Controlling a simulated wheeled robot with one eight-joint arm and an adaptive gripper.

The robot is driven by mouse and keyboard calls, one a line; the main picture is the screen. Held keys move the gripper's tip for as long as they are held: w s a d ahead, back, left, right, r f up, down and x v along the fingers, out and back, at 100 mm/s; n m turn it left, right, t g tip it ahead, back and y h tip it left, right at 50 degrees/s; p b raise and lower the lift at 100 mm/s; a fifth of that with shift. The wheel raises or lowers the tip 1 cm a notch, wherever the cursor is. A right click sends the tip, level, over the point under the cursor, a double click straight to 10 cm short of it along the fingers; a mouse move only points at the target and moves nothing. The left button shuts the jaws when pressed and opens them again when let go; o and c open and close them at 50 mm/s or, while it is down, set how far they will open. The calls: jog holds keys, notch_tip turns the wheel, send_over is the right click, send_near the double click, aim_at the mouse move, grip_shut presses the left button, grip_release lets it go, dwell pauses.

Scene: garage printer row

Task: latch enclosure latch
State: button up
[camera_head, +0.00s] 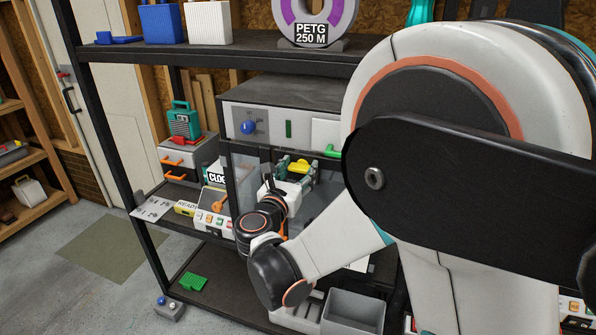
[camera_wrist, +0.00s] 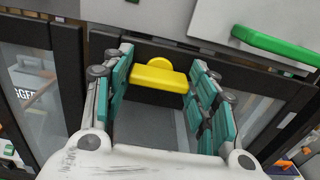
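The yellow enclosure latch (camera_wrist: 158,77) is a flat bar with a rounded knob above it, on the dark frame of the enclosure (camera_wrist: 68,75). The bar lies roughly level in the wrist view. In the head view the latch (camera_head: 299,167) shows small, just above my gripper (camera_head: 294,178). My gripper (camera_wrist: 160,64) is open, with teal-padded fingers on the left and right of the latch. A gap shows on both sides, so neither finger visibly touches it. Depth between the fingertips and the latch is hard to tell.
A green handle (camera_wrist: 275,45) sits right of the latch on a pale panel. Clear panes flank the dark frame. In the head view, a control box with colored buttons (camera_head: 215,210) stands left of my gripper, and a grey bin (camera_head: 353,312) sits below.

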jog(key=shift+m, duration=0.3)
jog(key=m+b, duration=0.1)
jog(key=m, duration=0.2)
jog(key=shift+d+m, duration=0.1)
jog(key=shift+m, duration=0.3)
jog(key=m, duration=0.4)
jog(key=shift+f+m+b, duration=0.1)
jog(key=shift+m+b, duration=0.2)
jog(key=shift+s+d+f+m+b, duration=0.1)
jog(key=shift+m+b, duration=0.2)
jog(key=shift+m, duration=1.9)
jog(key=shift+f+m+b, duration=0.1)
jog(key=shift+m+b, duration=0.15)
jog(key=shift+m, duration=1.95)
jog(key=o, duration=1.1)
jog(key=shift+c, duration=0.2)
